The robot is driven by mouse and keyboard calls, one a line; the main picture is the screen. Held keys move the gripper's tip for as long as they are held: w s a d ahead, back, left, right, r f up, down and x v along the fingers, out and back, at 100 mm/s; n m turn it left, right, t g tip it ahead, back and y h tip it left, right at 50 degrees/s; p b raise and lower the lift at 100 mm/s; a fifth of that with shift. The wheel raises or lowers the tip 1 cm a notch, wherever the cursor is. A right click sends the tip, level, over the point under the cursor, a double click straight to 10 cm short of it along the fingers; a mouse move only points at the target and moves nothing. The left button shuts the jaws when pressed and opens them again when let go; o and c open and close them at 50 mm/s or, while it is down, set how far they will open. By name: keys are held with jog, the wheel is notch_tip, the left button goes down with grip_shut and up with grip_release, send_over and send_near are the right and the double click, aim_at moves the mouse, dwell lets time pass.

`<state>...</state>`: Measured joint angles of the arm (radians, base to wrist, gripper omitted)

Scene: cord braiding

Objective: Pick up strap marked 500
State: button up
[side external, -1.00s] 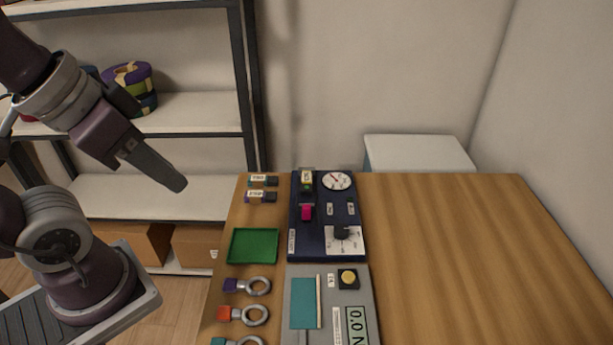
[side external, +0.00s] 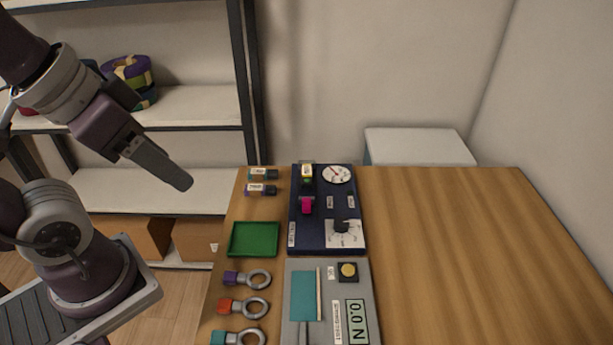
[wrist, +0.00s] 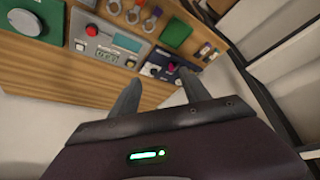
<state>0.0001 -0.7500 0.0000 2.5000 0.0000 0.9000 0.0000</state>
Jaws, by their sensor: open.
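Two small tagged straps lie at the table's back left corner in the side external view: one with a teal end (side external: 262,174) and, just in front, one with a purple end (side external: 260,189). Their white tags are too small to read, so I cannot tell which is marked 500. They also show small in the wrist view (wrist: 207,50). Another tagged piece (side external: 307,172) sits at the back of the dark blue panel (side external: 297,215). My gripper (side external: 183,183) is left of the table, apart from the straps. In the wrist view its fingers (wrist: 158,92) are spread and empty.
A green tray (side external: 254,239) lies in front of the straps. Several ringed pieces (side external: 247,279) line the left edge. A grey gauge unit (side external: 334,290) with a display stands beside them. The table's right side is clear. A shelf rack (side external: 190,105) stands behind my arm.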

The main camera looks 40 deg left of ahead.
jog(key=w+r+n, duration=0.2)
jog(key=w, duration=0.6)
jog(key=n+g, duration=0.5)
jog(key=n, duration=0.2)
send_over(307, 173)
jog(key=s+d, duration=0.1)
jog(key=d, duration=0.1)
jog(key=shift+y, duration=0.4)
jog(key=f, duration=2.3)
jog(key=shift+a+f, duration=0.2)
jog(key=f, duration=0.3)
jog(key=a+f, duration=0.1)
jog(key=f, duration=0.1)
jog(key=w+f, duration=0.1)
jog(key=f, duration=0.2)
jog(key=shift+a+f, duration=0.35)
grip_shut()
